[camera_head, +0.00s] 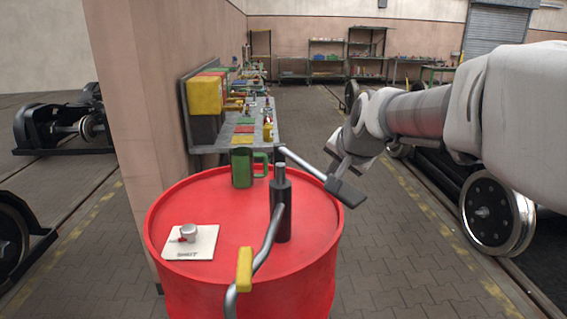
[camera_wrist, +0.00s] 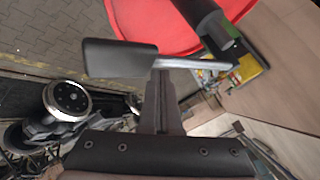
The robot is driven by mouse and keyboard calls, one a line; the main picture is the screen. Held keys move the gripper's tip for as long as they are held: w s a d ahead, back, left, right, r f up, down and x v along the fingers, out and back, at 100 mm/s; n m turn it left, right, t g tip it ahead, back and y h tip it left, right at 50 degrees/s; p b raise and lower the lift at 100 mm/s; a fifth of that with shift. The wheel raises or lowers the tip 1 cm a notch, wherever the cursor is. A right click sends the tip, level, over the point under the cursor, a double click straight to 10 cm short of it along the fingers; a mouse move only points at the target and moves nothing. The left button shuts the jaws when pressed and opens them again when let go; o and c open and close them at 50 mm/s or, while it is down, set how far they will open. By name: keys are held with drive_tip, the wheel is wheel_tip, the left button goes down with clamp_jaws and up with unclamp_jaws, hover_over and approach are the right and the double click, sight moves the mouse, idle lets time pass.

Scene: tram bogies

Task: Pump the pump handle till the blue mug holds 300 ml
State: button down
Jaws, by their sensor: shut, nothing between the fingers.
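The pump is a black cylinder (camera_head: 282,208) standing on the red drum. Its handle is a grey rod (camera_head: 303,163) sloping down to the right from the pump top, ending in a dark grip (camera_head: 347,192). In the wrist view the grip (camera_wrist: 118,58) and rod (camera_wrist: 195,63) cross in front of my gripper (camera_wrist: 161,85). My gripper (camera_head: 336,178) is shut and empty, close to the handle where the rod meets the grip; I cannot tell whether it touches. A green mug (camera_head: 242,170) stands on the drum behind the pump. I see no blue mug.
The red drum (camera_head: 208,201) also bears a white plate (camera_head: 203,248) reading "SHUT", with a small grey knob (camera_head: 188,232) and red pointer. A curved grey pipe with a yellow sleeve (camera_head: 244,269) runs in front. A workbench (camera_head: 208,149) stands behind, a wheel (camera_head: 495,213) right.

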drive_tip(key=shift+f+b, duration=0.6)
drive_tip(key=shift+f, duration=0.15)
idle(0.4)
drive_tip(key=shift+r, duration=0.15)
drive_tip(key=shift+r+p, duration=2.45)
drive_tip(key=shift+r, duration=0.75)
drive_tip(key=shift+r, duration=0.1)
wheel_tip(320, 180, up, 5)
drive_tip(key=p, duration=0.3)
drive_tip(key=shift+w+a+p, duration=0.1)
drive_tip(key=shift+p, duration=0.25)
